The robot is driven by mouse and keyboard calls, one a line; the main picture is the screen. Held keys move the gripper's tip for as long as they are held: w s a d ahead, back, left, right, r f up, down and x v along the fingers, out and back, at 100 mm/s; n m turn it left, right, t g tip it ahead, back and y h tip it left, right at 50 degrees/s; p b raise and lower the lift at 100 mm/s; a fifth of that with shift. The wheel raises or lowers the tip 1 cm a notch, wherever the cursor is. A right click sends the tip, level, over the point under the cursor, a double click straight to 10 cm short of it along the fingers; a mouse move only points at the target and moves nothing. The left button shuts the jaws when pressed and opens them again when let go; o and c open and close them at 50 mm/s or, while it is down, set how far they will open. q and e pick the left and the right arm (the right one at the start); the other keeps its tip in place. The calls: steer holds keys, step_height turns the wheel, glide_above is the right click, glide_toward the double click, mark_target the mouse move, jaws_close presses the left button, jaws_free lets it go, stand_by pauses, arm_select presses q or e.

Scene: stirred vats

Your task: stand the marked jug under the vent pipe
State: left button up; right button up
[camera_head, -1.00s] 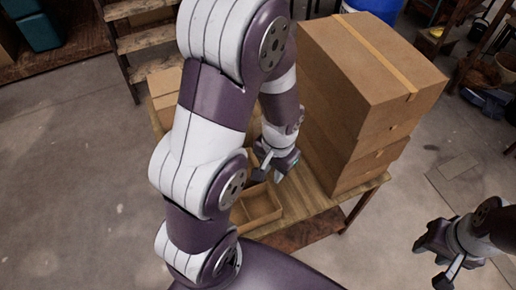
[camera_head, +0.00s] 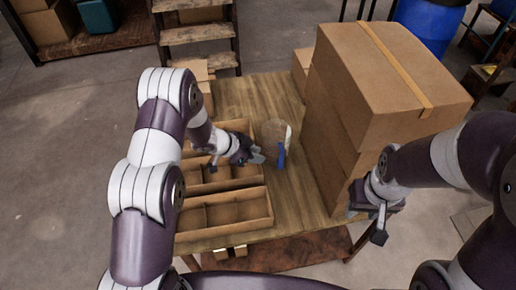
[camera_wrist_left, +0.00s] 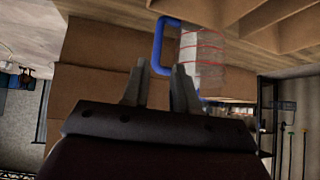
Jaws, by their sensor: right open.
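A clear jug (camera_head: 272,142) with a blue handle (camera_head: 282,156) stands on the wooden table, right of the divided trays. In the left wrist view, the jug (camera_wrist_left: 204,48) shows red rings, and its blue handle (camera_wrist_left: 158,45) is just beyond the fingertips. My left gripper (camera_head: 253,158) is beside the jug on its left in the head view. Its fingers (camera_wrist_left: 158,82) are apart with nothing visibly held. My right gripper (camera_head: 366,222) is open and empty by the table's right edge, in front of the boxes. I cannot make out a vent pipe.
Large stacked cardboard boxes (camera_head: 385,85) fill the right of the wooden table (camera_head: 240,93). Divided cardboard trays (camera_head: 226,210) lie at the left and front. The far middle of the table is clear. Wooden steps (camera_head: 200,33) and a blue barrel (camera_head: 428,22) stand behind.

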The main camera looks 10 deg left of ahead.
mark_target(282, 160)
arm_select(q)
steer(key=x, duration=0.4)
steer(key=p+x, duration=0.1)
steer(key=x, duration=0.7)
steer(key=shift+w+d+r+p, duration=0.15)
steer(key=shift+d+r+p, duration=0.15)
steer(key=shift+d, duration=0.2)
steer(key=shift+w+d+f, duration=0.15)
steer(key=shift+f, duration=0.1)
jaws_close()
